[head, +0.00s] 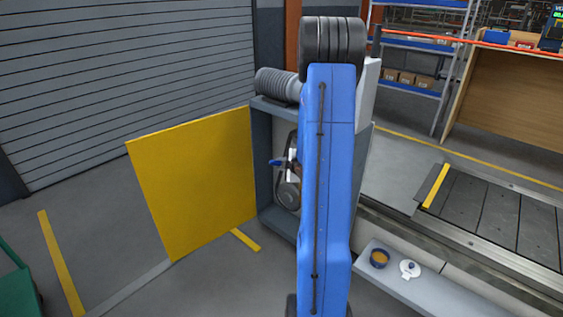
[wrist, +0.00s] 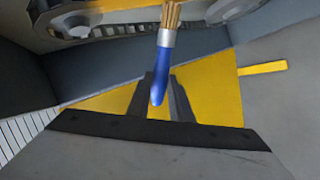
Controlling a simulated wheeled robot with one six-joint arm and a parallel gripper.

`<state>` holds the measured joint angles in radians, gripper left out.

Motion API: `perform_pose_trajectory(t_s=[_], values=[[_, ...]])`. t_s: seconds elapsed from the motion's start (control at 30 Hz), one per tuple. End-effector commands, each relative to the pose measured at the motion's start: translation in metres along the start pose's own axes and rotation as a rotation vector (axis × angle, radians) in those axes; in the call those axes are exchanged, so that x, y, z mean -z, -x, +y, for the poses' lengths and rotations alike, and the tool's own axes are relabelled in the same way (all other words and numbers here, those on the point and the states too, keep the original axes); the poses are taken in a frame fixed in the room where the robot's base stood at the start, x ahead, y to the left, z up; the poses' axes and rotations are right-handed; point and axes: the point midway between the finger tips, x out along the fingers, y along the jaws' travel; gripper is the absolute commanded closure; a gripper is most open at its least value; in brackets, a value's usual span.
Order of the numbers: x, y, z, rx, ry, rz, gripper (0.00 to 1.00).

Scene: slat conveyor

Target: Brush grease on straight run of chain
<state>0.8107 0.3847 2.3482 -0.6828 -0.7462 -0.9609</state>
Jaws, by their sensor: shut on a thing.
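My gripper (wrist: 160,88) is shut on the blue handle of a brush (wrist: 161,68). The brush has a metal ferrule and tan bristles, which point to the top of the wrist view, where their tips are cut off. A dark chain (wrist: 125,29) runs across the top there, between a sprocket at left (wrist: 72,22) and one at right (wrist: 228,8). The bristles overlap the chain's line; I cannot tell if they touch. In the head view the blue handle end (head: 276,162) shows at the open grey cabinet, with a sprocket (head: 288,196) below. My blue arm hides much of the cabinet.
The yellow door (head: 195,185) stands open left of the cabinet (head: 262,150). The slat conveyor (head: 495,215) lies beyond.

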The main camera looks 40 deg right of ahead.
Motion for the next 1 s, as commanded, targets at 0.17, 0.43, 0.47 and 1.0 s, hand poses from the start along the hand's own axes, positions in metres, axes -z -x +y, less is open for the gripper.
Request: perform_pose_trajectory(t_s=[0.17, 0.43, 0.47, 1.0], values=[[-0.003, -0.006, -0.011, 0.001, 0.0, 0.001, 1.0], [-0.005, -0.009, -0.017, -0.001, 0.0, 0.001, 1.0], [-0.005, -0.01, -0.019, -0.001, 0.0, 0.001, 1.0], [-0.015, -0.025, -0.044, -0.001, 0.0, 0.0, 1.0]])
